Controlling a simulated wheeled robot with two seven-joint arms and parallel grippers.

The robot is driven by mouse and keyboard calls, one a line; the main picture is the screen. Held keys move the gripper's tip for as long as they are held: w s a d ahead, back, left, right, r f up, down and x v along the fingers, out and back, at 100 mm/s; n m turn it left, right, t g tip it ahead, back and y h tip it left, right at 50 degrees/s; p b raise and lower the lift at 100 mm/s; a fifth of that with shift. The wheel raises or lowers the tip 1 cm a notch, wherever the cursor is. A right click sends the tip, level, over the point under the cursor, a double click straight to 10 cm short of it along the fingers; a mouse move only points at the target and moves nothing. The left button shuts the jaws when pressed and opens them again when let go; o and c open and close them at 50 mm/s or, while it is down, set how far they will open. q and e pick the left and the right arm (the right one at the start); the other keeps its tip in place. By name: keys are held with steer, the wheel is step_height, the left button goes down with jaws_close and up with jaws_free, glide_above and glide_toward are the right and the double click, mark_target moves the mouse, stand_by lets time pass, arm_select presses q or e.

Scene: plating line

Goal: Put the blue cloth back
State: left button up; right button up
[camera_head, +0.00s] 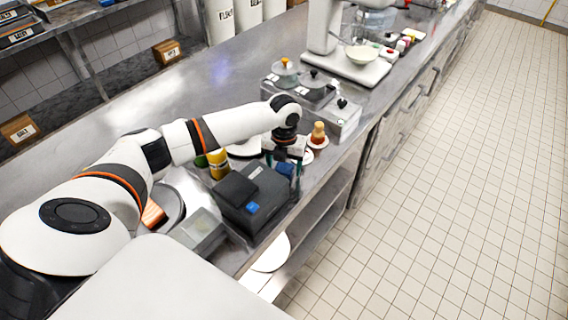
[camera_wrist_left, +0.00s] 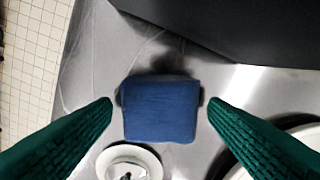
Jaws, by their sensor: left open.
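The blue cloth (camera_wrist_left: 160,110) is a folded, roughly square block in the left wrist view. In the head view a small part of the blue cloth (camera_head: 285,170) shows below my left gripper, beside the dark grey machine. My left gripper (camera_head: 286,156) is open and points down over the counter. In the left wrist view its green fingers (camera_wrist_left: 160,103) stand on either side of the cloth, with small gaps between the tips and the cloth. My right gripper is not in view.
The dark grey machine (camera_head: 254,200) stands close to the cloth. A small white dish (camera_wrist_left: 130,160) is near the cloth, and a brown-topped bottle (camera_head: 318,132) is beyond the gripper. A yellow bottle (camera_head: 217,165) stands left. The counter's front edge is close.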

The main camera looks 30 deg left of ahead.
mark_target(284, 166)
arm_select(q)
step_height(284, 166, up, 12)
steer(key=b, duration=0.2)
steer(key=shift+r, duration=0.2)
stand_by(0.5)
